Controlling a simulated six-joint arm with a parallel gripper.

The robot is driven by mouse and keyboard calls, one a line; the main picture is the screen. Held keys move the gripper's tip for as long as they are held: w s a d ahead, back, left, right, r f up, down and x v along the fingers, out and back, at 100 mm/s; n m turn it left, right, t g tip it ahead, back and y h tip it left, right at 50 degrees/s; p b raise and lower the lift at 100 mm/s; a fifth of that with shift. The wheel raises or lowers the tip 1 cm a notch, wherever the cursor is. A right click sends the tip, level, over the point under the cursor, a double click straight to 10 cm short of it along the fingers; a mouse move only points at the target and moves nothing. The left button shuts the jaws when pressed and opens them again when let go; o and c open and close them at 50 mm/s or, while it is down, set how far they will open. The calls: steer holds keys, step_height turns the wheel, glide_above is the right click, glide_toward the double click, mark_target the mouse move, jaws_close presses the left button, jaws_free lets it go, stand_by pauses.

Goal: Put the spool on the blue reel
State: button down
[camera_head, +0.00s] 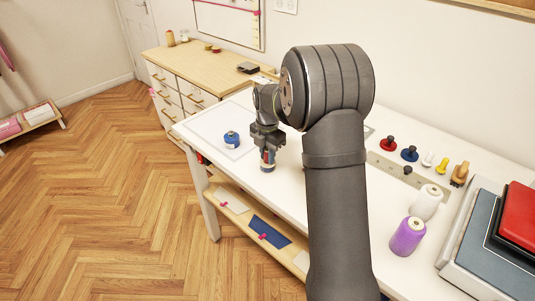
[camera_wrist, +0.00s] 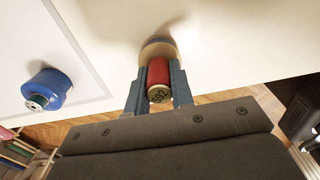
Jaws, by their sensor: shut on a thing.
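In the wrist view the spool (camera_wrist: 158,75) sits between the two fingers (camera_wrist: 157,92). In the head view the spool (camera_head: 268,161) hangs below the fingers, partly hidden by them; I cannot tell whether it touches the white table. A blue reel (camera_head: 231,139) stands on a pale outlined panel to the left of my gripper, apart from it. The blue reel also shows in the wrist view (camera_wrist: 50,87), left of the held spool, with a small pale hub on its end.
The white table (camera_head: 205,172) is clear around my gripper. At right stand a row of red (camera_head: 388,144), blue (camera_head: 409,154) and other small pieces, a purple cone (camera_head: 407,236), a white cone (camera_head: 427,202) and a grey machine (camera_head: 485,250). A wooden drawer cabinet (camera_head: 200,65) stands behind.

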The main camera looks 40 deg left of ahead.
steer(key=c, duration=1.3)
jaws_free()
steer(key=shift+f, duration=0.1)
steer(key=shift+o, duration=0.2)
step_height(320, 180, up, 12)
steer(key=shift+r, duration=0.2)
steer(key=shift+f, duration=0.1)
step_height(320, 180, down, 12)
steer(key=shift+f, duration=0.2)
step_height(320, 180, up, 3)
steer(key=shift+f, duration=0.1)
steer(key=shift+r, duration=0.5)
